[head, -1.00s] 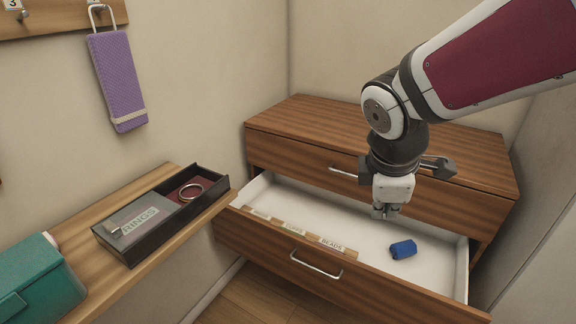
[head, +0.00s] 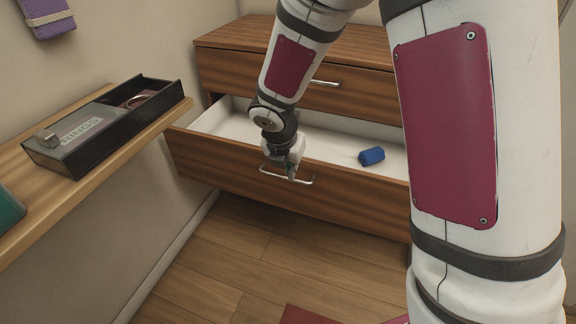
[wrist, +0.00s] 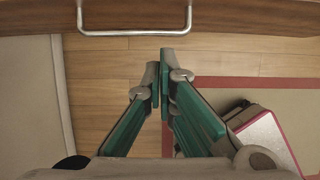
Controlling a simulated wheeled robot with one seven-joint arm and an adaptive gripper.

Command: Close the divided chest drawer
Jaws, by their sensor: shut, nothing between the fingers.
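The wooden chest (head: 225,45) stands against the back wall. Its lower drawer (head: 350,207) is pulled out, showing a white interior with a blue object (head: 371,156) lying toward the right. My arm hides part of the inside, and no dividers are visible now. The drawer's metal handle (head: 305,182) is on its front and also shows at the top of the wrist view (wrist: 135,32). My gripper (head: 291,177) is at the drawer front by the handle. In the wrist view its green fingers (wrist: 160,72) are together and empty, apart from the handle.
The closed upper drawer (head: 235,75) is above. A wooden shelf (head: 120,142) on the left carries a dark tray (head: 93,147) marked "RINGS" and part of a green box (head: 8,210). The wood floor (head: 240,240) before the drawer is open, with a red-bordered mat (wrist: 270,92) nearby.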

